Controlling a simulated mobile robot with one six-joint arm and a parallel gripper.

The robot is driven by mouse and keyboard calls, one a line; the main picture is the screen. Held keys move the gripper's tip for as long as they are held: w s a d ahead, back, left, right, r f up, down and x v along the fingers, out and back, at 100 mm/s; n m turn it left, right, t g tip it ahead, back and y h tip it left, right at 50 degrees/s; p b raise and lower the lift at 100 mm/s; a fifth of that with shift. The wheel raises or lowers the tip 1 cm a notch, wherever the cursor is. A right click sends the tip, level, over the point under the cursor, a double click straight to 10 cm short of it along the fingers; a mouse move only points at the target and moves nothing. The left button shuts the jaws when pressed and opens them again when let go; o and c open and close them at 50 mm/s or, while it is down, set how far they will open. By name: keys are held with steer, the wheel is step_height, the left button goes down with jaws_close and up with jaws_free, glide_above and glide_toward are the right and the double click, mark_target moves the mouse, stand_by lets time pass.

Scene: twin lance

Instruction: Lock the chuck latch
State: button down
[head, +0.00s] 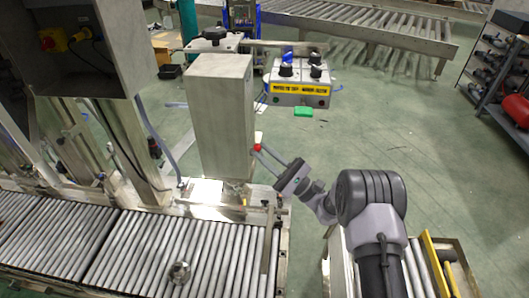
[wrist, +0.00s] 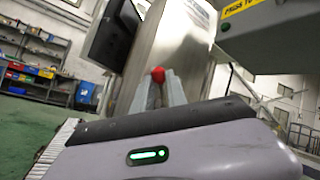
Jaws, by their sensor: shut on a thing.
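A small red ball-shaped knob (head: 257,147) shows at the front right edge of a tall grey metal box (head: 221,115). It looks like the latch's handle end, but the rest of the latch is hidden or too small to tell. My gripper (head: 261,151) reaches in from the right, with its fingertips at the red knob and shut on it. In the wrist view, the red knob (wrist: 158,74) sits between the tips of my two grey fingers (wrist: 159,88), in front of the metal box (wrist: 172,55).
Roller conveyors (head: 150,250) run along the front left. A grey cabinet (head: 75,45) stands at upper left. Green floor is open right of the metal box.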

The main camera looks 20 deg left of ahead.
steer(key=shift+f+n+g, duration=0.1)
steer(key=shift+n+g, duration=0.3)
steer(key=shift+n, duration=0.2)
steer(key=c, duration=1.6)
jaws_free()
